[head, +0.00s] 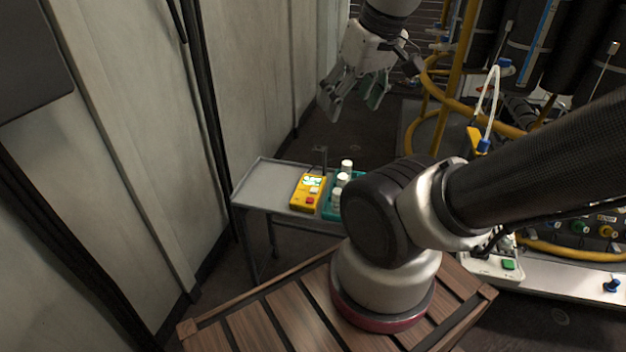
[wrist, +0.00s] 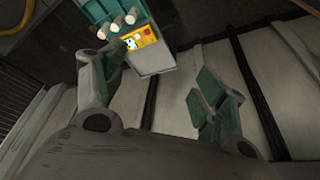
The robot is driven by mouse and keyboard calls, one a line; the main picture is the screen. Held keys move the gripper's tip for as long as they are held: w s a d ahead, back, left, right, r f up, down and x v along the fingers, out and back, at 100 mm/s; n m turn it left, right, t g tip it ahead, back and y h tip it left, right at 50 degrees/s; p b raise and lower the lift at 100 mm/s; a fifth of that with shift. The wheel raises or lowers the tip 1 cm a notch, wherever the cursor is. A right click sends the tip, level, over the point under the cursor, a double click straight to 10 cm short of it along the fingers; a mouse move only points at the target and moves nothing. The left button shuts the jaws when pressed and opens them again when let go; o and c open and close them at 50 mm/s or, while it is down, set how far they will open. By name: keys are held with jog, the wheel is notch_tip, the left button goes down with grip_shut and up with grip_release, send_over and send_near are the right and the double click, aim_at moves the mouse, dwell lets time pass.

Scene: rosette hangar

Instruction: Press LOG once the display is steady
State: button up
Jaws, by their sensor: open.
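A yellow handheld meter (head: 308,192) lies on a grey side table (head: 266,180) in the head view. It has a small lit display (head: 313,181), a pale button and a red button below it. The display's digits and the button labels are too small to read. The meter also shows in the wrist view (wrist: 146,38), near the top middle. My gripper (head: 355,103) is open and empty, raised well above and beyond the table. Its two fingers frame the lower half of the wrist view (wrist: 155,95), apart from the meter.
A teal rack (head: 329,211) with several white-capped bottles (head: 346,166) stands right beside the meter; my arm hides part of it. Pale wall panels (head: 130,120) rise close on the left. Yellow hoses and dark cylinders (head: 530,45) crowd the right. The table's left end is bare.

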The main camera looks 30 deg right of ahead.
jog(key=shift+c, duration=0.5)
dwell(0.3)
grip_shut()
dwell(1.4)
